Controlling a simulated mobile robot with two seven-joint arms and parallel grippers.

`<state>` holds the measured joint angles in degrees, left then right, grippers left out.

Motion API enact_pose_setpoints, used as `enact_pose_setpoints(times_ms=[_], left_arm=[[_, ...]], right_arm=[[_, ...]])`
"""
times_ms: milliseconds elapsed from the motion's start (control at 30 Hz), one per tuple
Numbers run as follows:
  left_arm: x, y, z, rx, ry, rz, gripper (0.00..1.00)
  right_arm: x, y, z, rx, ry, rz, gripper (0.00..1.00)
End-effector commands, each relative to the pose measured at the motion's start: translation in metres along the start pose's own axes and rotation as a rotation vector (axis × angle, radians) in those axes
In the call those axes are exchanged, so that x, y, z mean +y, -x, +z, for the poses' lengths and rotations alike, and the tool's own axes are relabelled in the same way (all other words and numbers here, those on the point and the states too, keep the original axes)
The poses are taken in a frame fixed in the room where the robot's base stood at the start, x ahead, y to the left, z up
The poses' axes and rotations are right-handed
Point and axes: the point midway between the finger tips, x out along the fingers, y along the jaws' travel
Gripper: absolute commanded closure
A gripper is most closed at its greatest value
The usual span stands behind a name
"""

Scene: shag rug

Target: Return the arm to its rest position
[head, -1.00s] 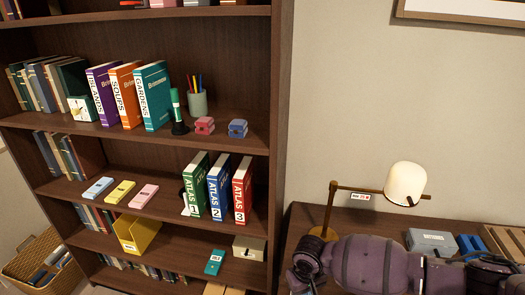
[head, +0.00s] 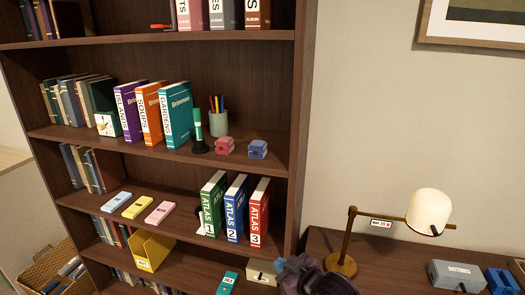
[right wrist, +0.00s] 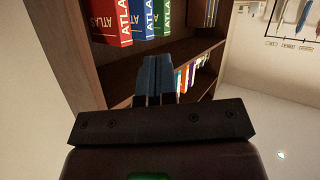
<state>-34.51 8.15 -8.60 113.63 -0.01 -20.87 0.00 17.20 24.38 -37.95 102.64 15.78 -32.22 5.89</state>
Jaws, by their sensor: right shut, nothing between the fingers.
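My right arm comes in at the bottom of the head view, where only a dark purple part of it with the right gripper (head: 284,272) shows, just right of the lower shelves. In the right wrist view the two fingers of the right gripper (right wrist: 157,72) lie together, shut and empty, in front of the bookcase. No object touches them. My left gripper and arm are not in view.
The bookcase (head: 300,120) holds red, blue and green atlases (head: 236,208), other books and small boxes. A cabinet (head: 320,241) to its right bears a lamp (head: 428,212), a batteries box (head: 456,275) and a blue box (head: 502,282). A wicker basket (head: 45,272) stands lower left.

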Motion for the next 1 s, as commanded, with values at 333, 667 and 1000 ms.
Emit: enact_pose_setpoints(times_ms=[333, 667, 1000], left_arm=[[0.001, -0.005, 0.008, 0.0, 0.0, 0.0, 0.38], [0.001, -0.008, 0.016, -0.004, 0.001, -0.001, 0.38], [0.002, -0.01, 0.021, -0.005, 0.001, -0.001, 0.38]], right_arm=[[0.036, 0.077, 0.066, 0.107, -0.074, 0.282, 1.0], [0.041, 0.176, 0.188, -0.054, -0.23, 0.516, 1.0], [-0.004, 0.24, 0.275, -0.228, -0.357, 0.574, 1.0]])
